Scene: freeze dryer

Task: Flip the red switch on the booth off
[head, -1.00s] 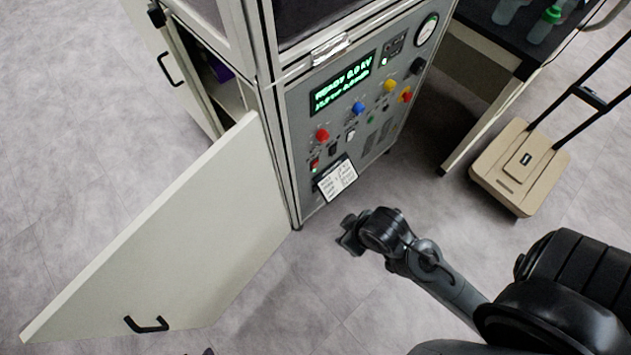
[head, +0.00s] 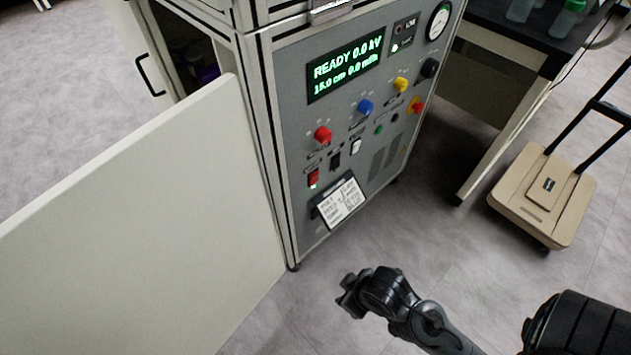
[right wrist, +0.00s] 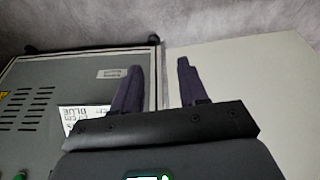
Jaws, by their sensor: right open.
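The red switch does not show there. My left gripper is in neither view.
A white label card (head: 341,203) sticks out below the switches; it also shows in the right wrist view (right wrist: 78,120). An open cream door (head: 140,220) stands left of the panel. A beige trolley (head: 545,195) is at the right. The floor before the panel is clear.

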